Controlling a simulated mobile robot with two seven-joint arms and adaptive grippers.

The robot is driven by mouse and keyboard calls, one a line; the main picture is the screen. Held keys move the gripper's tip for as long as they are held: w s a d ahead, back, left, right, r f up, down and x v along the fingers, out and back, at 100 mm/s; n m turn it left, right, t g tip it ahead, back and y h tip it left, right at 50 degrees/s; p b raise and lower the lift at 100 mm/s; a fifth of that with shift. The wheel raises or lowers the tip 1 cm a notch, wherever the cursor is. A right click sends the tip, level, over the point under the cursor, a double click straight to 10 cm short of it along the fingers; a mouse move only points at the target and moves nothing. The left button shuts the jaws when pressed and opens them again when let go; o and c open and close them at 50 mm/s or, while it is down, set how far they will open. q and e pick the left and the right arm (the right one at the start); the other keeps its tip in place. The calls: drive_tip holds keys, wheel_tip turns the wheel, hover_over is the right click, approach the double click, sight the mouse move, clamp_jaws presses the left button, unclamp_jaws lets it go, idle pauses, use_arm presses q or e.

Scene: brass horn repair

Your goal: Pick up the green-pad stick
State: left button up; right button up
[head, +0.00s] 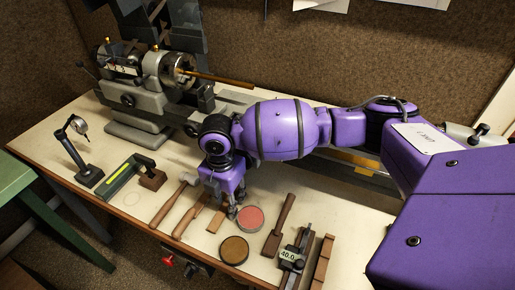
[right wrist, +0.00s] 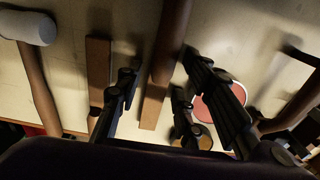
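Several wooden sticks lie on the bench below my right gripper, which comes in from the right in the head view (head: 230,203). In the right wrist view the right gripper (right wrist: 160,85) has its fingers apart, with a round brown handle (right wrist: 172,40) and a flat stick (right wrist: 152,105) showing between them. Another flat stick (right wrist: 98,65) lies left of the fingers. In the head view, one stick (head: 187,222) lies left of the gripper and a shorter one (head: 216,220) just below it. I cannot make out a green pad on any of them. My left gripper is not in view.
A mallet (head: 165,208) lies left of the sticks. A red-topped tin (head: 250,217) and a brown tin (head: 234,251) sit close to the gripper. A dark paddle (head: 277,228) and a gauge (head: 291,257) lie to the right. A lathe (head: 145,100) stands behind.

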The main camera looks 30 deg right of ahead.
sight(226, 198)
drive_tip(key=shift+w+r, duration=0.1)
clamp_jaws()
drive_tip(key=shift+r, duration=0.15)
drive_tip(key=shift+r, duration=0.3)
wheel_tip(226, 198, up, 2)
drive_tip(key=shift+w+r, duration=0.1)
drive_tip(key=s+a+r, duration=0.6)
drive_tip(key=a+r, duration=0.4)
drive_tip(key=a, duration=0.2)
drive_tip(key=shift+s+a, duration=0.2)
drive_tip(key=shift+a, duration=0.1)
